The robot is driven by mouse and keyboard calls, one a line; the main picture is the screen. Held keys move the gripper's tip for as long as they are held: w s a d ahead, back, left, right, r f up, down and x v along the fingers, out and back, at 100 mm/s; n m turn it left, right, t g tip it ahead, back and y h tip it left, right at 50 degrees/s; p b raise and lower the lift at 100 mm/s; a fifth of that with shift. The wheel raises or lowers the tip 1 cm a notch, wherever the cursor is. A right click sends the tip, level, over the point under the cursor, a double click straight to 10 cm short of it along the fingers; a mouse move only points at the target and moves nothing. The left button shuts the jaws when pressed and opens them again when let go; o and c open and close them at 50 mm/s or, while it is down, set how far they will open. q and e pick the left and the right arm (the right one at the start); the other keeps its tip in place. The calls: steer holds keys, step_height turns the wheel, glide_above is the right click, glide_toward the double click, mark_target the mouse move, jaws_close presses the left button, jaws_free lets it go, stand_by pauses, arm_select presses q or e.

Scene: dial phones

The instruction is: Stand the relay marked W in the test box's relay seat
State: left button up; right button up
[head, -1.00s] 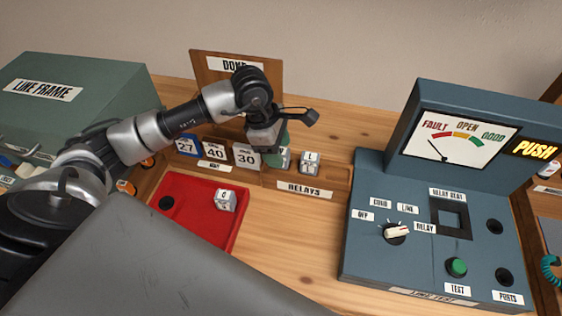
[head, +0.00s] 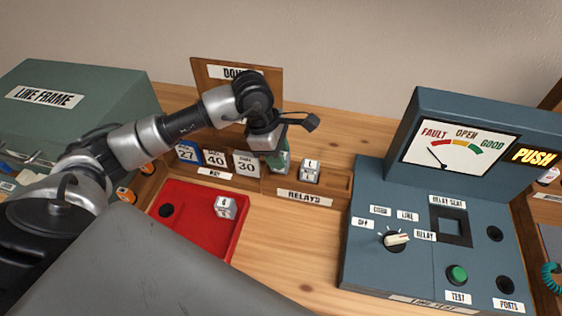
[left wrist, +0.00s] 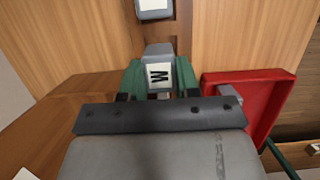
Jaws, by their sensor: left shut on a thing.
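My left gripper (head: 279,160) is at the relay rack (head: 338,186), with its green fingers pointing down. In the left wrist view, its fingers (left wrist: 160,82) are shut on the sides of a pale grey relay (left wrist: 158,74) whose white label reads W. The fingers mostly hide this relay in the head view, so I cannot tell if it still touches the rack. The blue-grey test box (head: 360,270) stands at the right. Its square, dark relay seat (head: 453,228) is empty. My right gripper is not in view.
Another relay (head: 310,170) stands in the rack to the right of my gripper. A red tray (head: 190,234) holds one relay (head: 226,207). Several number cards (head: 215,157) stand left of the gripper. Bare table lies between tray and test box.

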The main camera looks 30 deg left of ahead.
mark_target(285, 157)
arm_select(q)
steer(key=shift+r+p, duration=1.1)
steer(key=shift+r, duration=1.45)
